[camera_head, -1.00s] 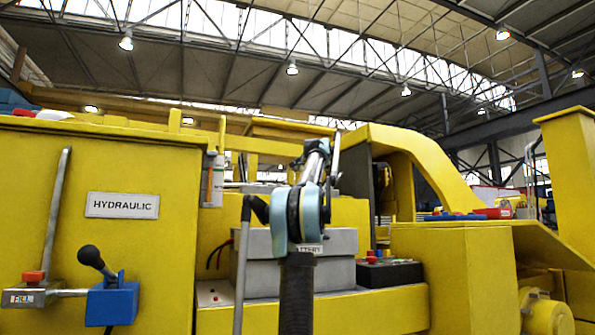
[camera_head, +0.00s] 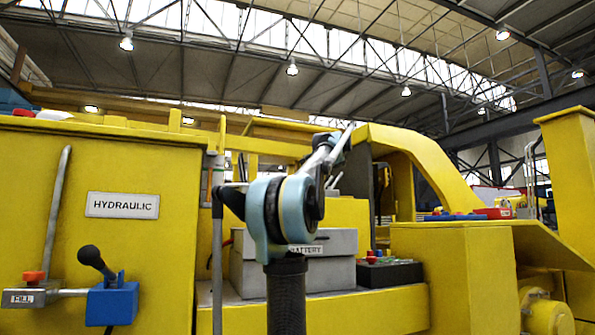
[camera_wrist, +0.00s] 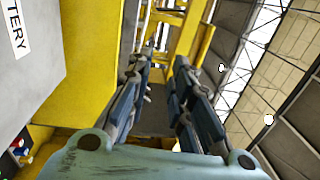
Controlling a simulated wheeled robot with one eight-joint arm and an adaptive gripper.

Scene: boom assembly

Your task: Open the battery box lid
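The grey battery box (camera_head: 335,272) sits on a yellow ledge behind my arm, its BATTERY label on the front of its upper part, the lid (camera_head: 342,243). The lid looks closed. My arm hides the left middle of the box. In the wrist view, the box's grey face (camera_wrist: 25,75) with part of the label is at the left edge. My gripper (camera_wrist: 162,62) is open, with a clear gap between its two dark fingers and nothing held. It points past the box, apart from it. In the head view its fingers are hard to make out.
A black unit with red and blue knobs (camera_head: 388,272) is right of the box. A yellow hydraulic cabinet (camera_head: 60,215) with a lever and blue valve (camera_head: 112,302) stands left. A grey upright pole (camera_head: 217,250) is near my arm. A yellow block (camera_head: 455,270) is right.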

